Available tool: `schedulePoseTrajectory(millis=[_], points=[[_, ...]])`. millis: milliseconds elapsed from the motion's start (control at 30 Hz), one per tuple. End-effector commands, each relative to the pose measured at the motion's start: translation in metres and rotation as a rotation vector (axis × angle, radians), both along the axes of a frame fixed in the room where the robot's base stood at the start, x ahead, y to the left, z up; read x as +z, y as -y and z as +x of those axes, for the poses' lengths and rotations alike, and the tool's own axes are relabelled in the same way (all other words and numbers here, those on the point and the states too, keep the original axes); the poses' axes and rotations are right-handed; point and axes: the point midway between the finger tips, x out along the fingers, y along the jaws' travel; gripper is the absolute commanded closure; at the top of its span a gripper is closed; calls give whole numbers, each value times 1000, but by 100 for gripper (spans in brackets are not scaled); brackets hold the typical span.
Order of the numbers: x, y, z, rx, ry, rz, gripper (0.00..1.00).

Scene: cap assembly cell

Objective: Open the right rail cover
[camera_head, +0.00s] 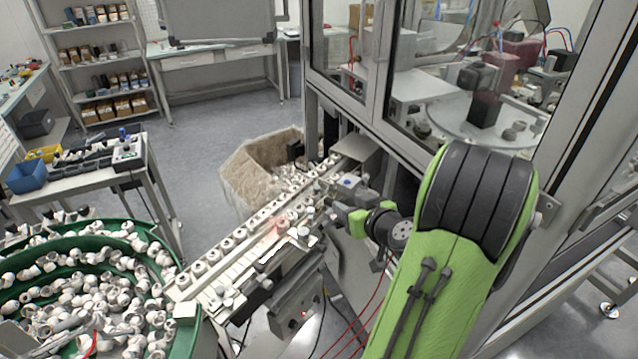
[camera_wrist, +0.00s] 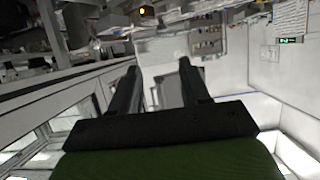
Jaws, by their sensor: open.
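The feed rail (camera_head: 225,262) runs diagonally from the green bowl to the enclosure, with a row of white caps along it. Along its right side is a flat light strip with a bright white edge (camera_head: 284,247); I cannot tell for certain whether this is the right rail cover or how it sits. My gripper shows in the wrist view (camera_wrist: 160,72) with its two dark fingers apart and nothing between them. In the head view my green arm reaches in from the lower right, its wrist beside the rail's far right part; the fingertips are hard to make out there.
A green bowl feeder (camera_head: 165,262) full of white parts stands at the lower left. A beige bin (camera_head: 245,172) stands behind the rail. The framed glass enclosure (camera_head: 385,110) is close to my arm. Red hoses (camera_head: 372,310) hang below. Open floor lies at the back left.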

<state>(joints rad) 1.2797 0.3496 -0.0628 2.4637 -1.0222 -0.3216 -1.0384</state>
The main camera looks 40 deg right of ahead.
Motion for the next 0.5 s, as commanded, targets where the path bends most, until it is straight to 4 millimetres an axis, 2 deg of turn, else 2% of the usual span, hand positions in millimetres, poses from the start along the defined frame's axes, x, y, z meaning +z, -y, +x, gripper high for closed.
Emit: schedulePoseTrajectory(millis=[167,500], points=[[-9,5,24,7,1,1,54],[-40,27,101,7,0,1,54]])
